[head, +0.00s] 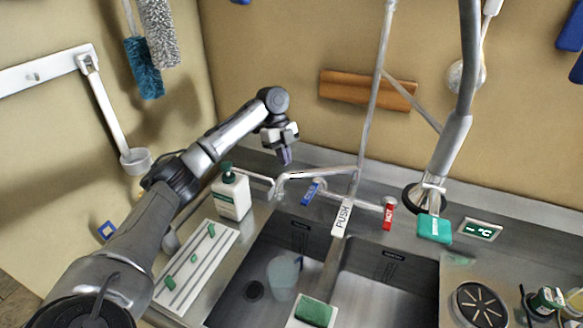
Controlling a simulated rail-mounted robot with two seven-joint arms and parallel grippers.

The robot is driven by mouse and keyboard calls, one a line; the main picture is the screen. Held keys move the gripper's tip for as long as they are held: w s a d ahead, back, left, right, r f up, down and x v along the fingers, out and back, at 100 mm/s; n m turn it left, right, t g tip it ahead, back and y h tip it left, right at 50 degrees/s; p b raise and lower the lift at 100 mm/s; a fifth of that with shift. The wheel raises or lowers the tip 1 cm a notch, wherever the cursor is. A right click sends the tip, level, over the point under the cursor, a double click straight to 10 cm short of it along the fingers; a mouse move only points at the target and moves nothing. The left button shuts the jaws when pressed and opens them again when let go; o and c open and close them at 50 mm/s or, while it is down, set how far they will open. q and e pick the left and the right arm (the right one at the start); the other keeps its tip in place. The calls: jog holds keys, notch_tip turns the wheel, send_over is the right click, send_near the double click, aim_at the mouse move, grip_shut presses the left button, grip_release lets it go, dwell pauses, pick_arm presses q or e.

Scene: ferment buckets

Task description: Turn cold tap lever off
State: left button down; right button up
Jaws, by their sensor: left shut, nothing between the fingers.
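The cold tap lever (312,192) is blue and sits on the tap bar behind the sink, left of the middle, slanting in the picture. The red hot lever (388,213) is on the same bar to its right. My left gripper (286,158) comes in from the left and is shut and empty. It hangs above and to the left of the blue lever, apart from it, over the back of the counter. The tap spout (315,174) runs between them in the picture. My right gripper is out of view.
A white soap bottle (232,196) stands left of the sink, by a white rack (197,265). A white PUSH plate (342,217) and riser pipe (371,100) stand right of the blue lever. A translucent cup (283,275) is in the left basin (242,298).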

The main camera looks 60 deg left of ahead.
aim_at(311, 191)
pick_arm(q)
jog(key=s+a+f+b, duration=0.1)
jog(key=s+f, duration=0.2)
jog(key=f, duration=0.1)
jog(key=w+d+r+n+t, duration=0.2)
jog(key=w+n, duration=0.1)
jog(key=n, duration=0.2)
jog(key=p+x, duration=0.2)
jog(key=x, duration=0.7)
jog(key=shift+w+f+y, duration=0.15)
jog(key=shift+w+y, duration=0.15)
jog(key=shift+p, duration=0.3)
